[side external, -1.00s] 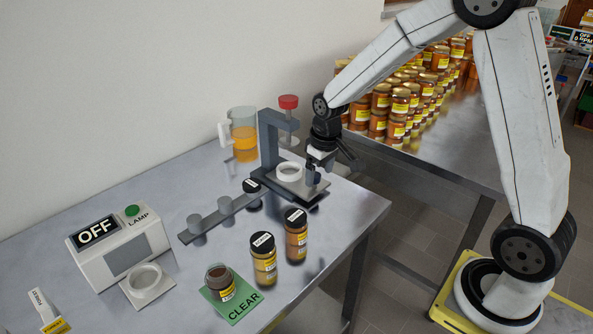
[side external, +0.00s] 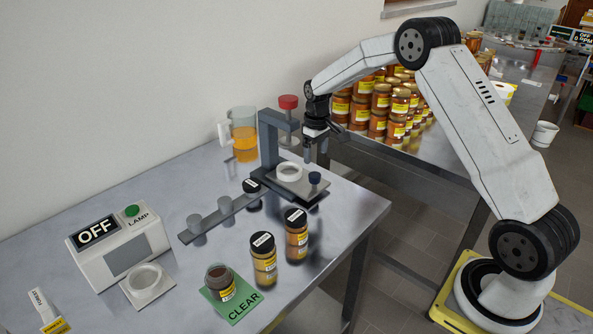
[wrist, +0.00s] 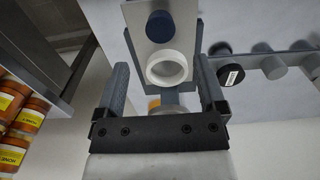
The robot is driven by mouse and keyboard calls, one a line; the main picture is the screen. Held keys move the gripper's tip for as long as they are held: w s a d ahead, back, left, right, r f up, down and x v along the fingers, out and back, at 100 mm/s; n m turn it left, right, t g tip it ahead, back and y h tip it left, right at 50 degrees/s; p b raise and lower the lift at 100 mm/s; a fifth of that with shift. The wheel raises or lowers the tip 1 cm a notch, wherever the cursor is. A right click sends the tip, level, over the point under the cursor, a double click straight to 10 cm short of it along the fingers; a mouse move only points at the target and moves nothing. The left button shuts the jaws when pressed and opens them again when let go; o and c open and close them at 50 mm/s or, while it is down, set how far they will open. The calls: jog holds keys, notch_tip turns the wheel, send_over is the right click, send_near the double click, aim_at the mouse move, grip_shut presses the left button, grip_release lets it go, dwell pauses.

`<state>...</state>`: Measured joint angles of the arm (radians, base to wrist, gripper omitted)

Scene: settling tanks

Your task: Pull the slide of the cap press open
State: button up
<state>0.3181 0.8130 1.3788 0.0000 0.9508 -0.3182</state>
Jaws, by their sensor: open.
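The cap press (side external: 268,150) is a grey frame with a red knob (side external: 288,101) on top. Its light grey slide (side external: 305,189) sticks out from the frame toward the table's right edge, and it also shows in the wrist view (wrist: 182,22). The slide carries a white ring (side external: 289,173) and, at its outer end, a dark blue knob (side external: 315,178). In the wrist view the ring (wrist: 166,68) and knob (wrist: 160,24) are both uncovered. My gripper (side external: 316,157) is open and empty, above the slide and apart from the blue knob. It shows in the wrist view (wrist: 162,66) with fingers spread.
A jug (side external: 243,133) of orange liquid stands behind the press. A grey bar (side external: 220,217) with caps lies left of it. Two capped jars (side external: 263,262) and a jar (side external: 221,282) on a green CLEAR mat stand in front. An OFF lamp box (side external: 120,248) is left.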

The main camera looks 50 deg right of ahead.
aim_at(315, 174)
jog(key=shift+f, duration=0.15)
jog(key=shift+f, duration=3.75)
grip_shut()
